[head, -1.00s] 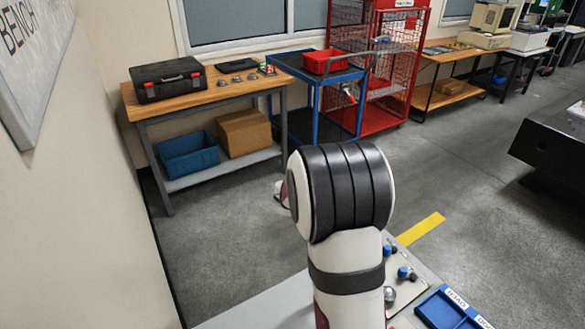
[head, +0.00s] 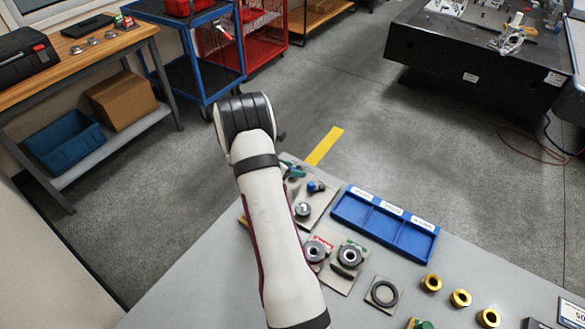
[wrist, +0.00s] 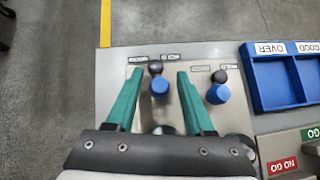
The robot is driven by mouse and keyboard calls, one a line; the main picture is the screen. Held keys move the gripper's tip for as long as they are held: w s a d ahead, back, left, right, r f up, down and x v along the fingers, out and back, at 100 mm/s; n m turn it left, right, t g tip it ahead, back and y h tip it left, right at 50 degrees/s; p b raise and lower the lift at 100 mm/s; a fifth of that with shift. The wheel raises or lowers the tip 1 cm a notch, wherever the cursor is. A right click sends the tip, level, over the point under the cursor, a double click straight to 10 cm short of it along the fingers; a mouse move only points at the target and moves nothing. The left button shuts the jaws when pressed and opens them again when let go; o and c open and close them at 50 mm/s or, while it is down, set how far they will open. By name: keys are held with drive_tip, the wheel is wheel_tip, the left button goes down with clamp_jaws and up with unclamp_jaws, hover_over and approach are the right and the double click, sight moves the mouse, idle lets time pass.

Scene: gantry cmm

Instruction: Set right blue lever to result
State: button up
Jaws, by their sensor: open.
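In the wrist view two blue levers stand on a light plate, the left one (wrist: 160,87) and the right one (wrist: 217,94). Each shows a blue end beside a dark round part, with small labels behind. My gripper (wrist: 159,73) has green fingers spread apart, one on each side of the left blue lever; contact is not visible. The right blue lever is outside the fingers, to their right. In the head view a blue lever (head: 315,186) shows on the plate, and my arm hides part of the plate. The label text is too small to read.
A blue three-bay tray (head: 385,222) lies right of the lever plate. Ring gauges (head: 349,255), a dark ring (head: 384,293) and several brass bushings (head: 460,298) lie nearer on the grey table (head: 215,290). A silver knob (head: 302,210) stands close to my arm.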

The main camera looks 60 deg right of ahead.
drive_tip(key=shift+c, duration=0.2)
clamp_jaws()
drive_tip(key=shift+w, duration=0.1)
drive_tip(key=m+g, duration=0.1)
drive_tip(key=w+m+g, duration=0.1)
drive_tip(key=m, duration=0.1)
drive_tip(key=shift+y, duration=0.4)
drive_tip(key=shift+w+d+m+g+y, duration=0.2)
drive_tip(key=shift+m+g+y, duration=0.2)
drive_tip(key=shift+m+g, duration=0.45)
drive_tip(key=shift+w+d+m+g+y, duration=0.15)
drive_tip(key=shift+m+g+y, duration=0.3)
drive_tip(key=shift+m, duration=0.7)
drive_tip(key=shift+o, duration=0.2)
unclamp_jaws()
